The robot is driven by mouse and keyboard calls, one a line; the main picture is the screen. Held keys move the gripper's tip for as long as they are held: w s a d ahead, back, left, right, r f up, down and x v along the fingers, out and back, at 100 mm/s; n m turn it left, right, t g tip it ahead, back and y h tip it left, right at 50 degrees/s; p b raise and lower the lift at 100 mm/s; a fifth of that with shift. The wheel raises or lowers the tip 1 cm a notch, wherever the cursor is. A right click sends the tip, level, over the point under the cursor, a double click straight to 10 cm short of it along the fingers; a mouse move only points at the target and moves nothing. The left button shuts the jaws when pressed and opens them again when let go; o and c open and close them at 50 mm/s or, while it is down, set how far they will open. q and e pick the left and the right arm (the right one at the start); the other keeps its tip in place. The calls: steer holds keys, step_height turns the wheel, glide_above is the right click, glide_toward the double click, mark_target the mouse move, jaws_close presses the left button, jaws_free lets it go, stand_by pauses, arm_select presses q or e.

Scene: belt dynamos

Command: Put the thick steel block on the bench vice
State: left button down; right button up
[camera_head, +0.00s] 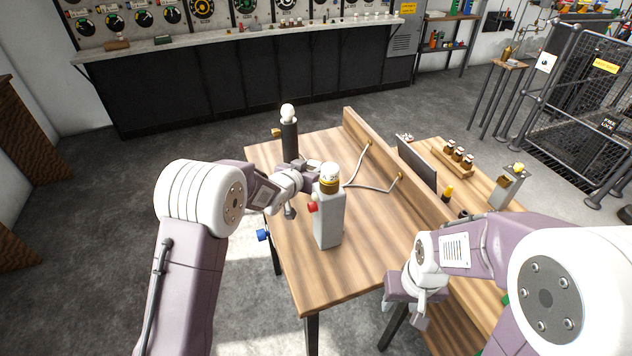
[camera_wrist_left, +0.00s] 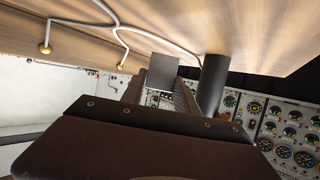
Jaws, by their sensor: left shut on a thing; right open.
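My left gripper (camera_head: 304,180) reaches over the left part of the wooden table, between a dark post and a grey upright housing. In the left wrist view a flat grey square piece (camera_wrist_left: 162,69), which looks like the thick steel block, sits between its fingers, and the gripper is shut on it. I cannot pick out the bench vice with certainty; a blue knob (camera_head: 263,235) shows at the table's left edge.
The dark post (camera_head: 290,145) carries a white bulb. The grey housing (camera_head: 328,218) has a red knob and brass-coloured top. A wooden divider (camera_head: 385,165) crosses the table, with cables beside it. A rack of small jars (camera_head: 455,160) stands beyond. The table's front middle is clear.

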arm_select(q)
step_height(320, 180, down, 3)
steer(key=shift+s+f, duration=0.15)
steer(key=shift+f, duration=0.15)
steer(key=shift+f+b, duration=0.1)
steer(key=shift+b, duration=0.3)
steer(key=c, duration=0.9)
jaws_free()
